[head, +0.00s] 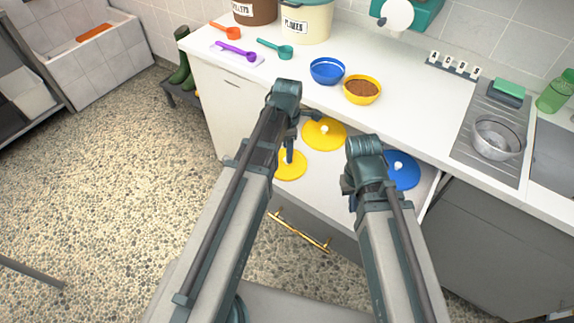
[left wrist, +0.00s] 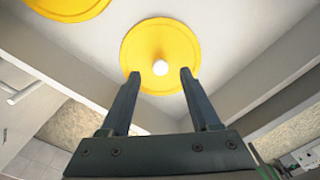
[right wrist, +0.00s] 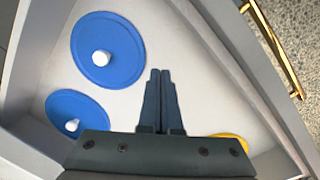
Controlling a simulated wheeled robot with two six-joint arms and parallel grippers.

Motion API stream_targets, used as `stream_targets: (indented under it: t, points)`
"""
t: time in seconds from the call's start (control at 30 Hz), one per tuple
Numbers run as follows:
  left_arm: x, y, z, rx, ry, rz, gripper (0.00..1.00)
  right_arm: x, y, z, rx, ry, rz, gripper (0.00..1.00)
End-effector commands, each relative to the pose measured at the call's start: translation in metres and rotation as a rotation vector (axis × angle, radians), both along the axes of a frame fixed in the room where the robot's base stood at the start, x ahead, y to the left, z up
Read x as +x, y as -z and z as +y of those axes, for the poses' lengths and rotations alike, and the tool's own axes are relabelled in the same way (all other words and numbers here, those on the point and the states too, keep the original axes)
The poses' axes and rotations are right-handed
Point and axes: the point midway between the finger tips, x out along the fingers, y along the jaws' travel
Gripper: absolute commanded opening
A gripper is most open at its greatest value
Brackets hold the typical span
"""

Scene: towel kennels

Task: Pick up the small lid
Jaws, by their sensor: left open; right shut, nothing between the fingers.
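A small yellow lid (head: 291,168) with a white knob lies in the open drawer. In the left wrist view the same lid (left wrist: 160,42) is straight ahead. My left gripper (left wrist: 161,73) is open, its fingertips on either side of the white knob in that view; I cannot tell if they touch it. A larger yellow lid (head: 324,134) lies beside it, nearer the counter. My right gripper (right wrist: 160,74) is shut and empty, over the bare drawer floor. Two blue lids (right wrist: 107,50) (right wrist: 77,116) lie to its left in the right wrist view.
The drawer has a gold handle (head: 300,232) and pale walls around the lids. On the counter above stand a blue bowl (head: 327,71), a yellow bowl (head: 362,90) of brown food, scoops and canisters. A metal bowl (head: 497,138) sits at the right. My arms hide part of the drawer.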

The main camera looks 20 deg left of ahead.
Motion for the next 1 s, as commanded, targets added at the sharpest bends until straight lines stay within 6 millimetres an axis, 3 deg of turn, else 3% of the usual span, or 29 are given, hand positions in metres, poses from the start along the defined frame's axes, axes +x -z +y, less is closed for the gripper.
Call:
stream_targets:
  t: [0.03, 0.3, 0.6, 0.97, 1.0]
  points:
    - [-0.001, 0.011, 0.001, 0.000, 0.000, 0.000, 0.63, 0.000, 0.011, 0.000, 0.000, 0.000, 0.000, 0.00]
    - [-0.001, 0.043, 0.002, 0.000, 0.000, 0.000, 0.63, 0.000, 0.043, 0.000, 0.000, -0.001, 0.000, 0.00]
    - [-0.001, 0.043, 0.002, 0.000, 0.000, 0.000, 0.63, 0.000, 0.043, 0.000, 0.000, -0.001, 0.000, 0.00]
    - [-0.001, 0.043, 0.002, 0.000, 0.000, 0.000, 0.00, 0.000, 0.043, 0.000, 0.000, -0.001, 0.000, 0.00]
    - [-0.001, 0.043, 0.002, 0.000, 0.000, 0.000, 0.00, 0.000, 0.043, 0.000, 0.000, -0.001, 0.000, 0.00]
